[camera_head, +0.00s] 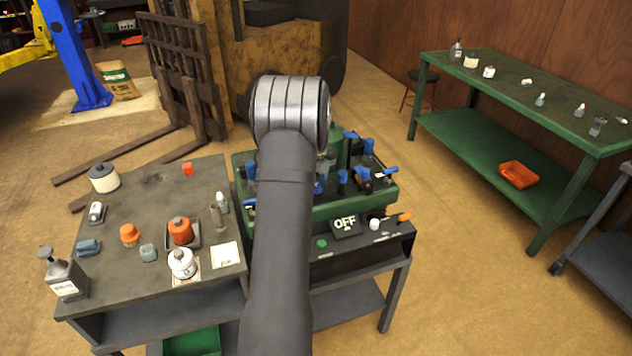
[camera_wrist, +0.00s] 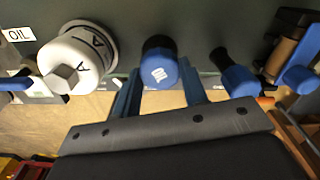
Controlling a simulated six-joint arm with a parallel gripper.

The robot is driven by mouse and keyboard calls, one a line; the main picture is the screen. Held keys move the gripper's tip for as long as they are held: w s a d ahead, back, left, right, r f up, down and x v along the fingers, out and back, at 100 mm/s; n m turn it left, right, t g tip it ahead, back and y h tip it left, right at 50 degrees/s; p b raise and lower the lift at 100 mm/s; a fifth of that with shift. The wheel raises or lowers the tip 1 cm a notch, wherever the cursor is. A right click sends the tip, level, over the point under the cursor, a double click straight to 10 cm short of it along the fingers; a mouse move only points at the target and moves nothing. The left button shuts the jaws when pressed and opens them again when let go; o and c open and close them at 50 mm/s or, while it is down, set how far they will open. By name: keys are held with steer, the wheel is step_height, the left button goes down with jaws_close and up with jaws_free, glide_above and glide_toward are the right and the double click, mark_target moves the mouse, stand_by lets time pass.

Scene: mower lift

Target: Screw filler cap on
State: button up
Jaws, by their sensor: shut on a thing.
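A blue cap (camera_wrist: 160,72) with a white mark, which looks like the filler cap, sits at the end of a black neck in the middle of the wrist view. My gripper (camera_wrist: 159,66) has one blue finger on each side of it and is shut on it. I cannot tell how far the cap is threaded on. In the head view my arm hides the gripper and this cap. The green mower rig (camera_head: 330,212) with several blue-handled parts stands behind and to the right of my arm.
In the wrist view, a white filter (camera_wrist: 75,58) marked A is left of the cap, beside an OIL label (camera_wrist: 19,34). Another blue-ended part (camera_wrist: 238,80) is close on the right. A crowded table (camera_head: 150,250) stands left, a green bench (camera_head: 500,85) right.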

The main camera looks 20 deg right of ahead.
steer(key=shift+f, duration=0.1)
steer(key=m, duration=0.6)
steer(key=shift+s, duration=0.1)
steer(key=o, duration=1.1)
steer(key=shift+w, duration=0.2)
